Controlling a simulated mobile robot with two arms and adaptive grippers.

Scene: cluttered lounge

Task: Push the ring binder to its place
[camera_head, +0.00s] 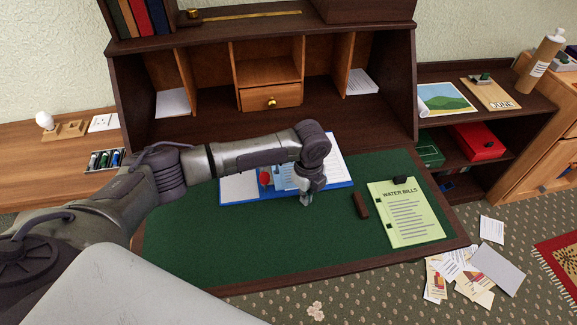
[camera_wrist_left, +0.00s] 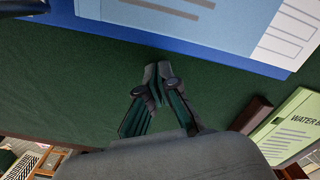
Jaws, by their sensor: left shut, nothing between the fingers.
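The ring binder (camera_head: 238,190) is blue and lies open on the green desk top, with white and light blue sheets in it. My left arm crosses in front of it and hides part of it. My left gripper (camera_head: 306,203) is shut and empty, pointing down at the binder's near edge. In the left wrist view the binder's blue edge (camera_wrist_left: 215,58) runs across the top. The closed fingertips (camera_wrist_left: 158,68) show just short of that edge, over bare green surface. I cannot tell whether they touch the binder. My right gripper is not in view.
A small brown block (camera_head: 361,205) and a green "WATER BILLS" pad (camera_head: 405,218) lie right of the gripper. Desk cubbyholes with a drawer (camera_head: 270,97) stand behind. The green surface (camera_head: 260,245) in front is clear. Loose papers (camera_head: 460,270) lie on the floor.

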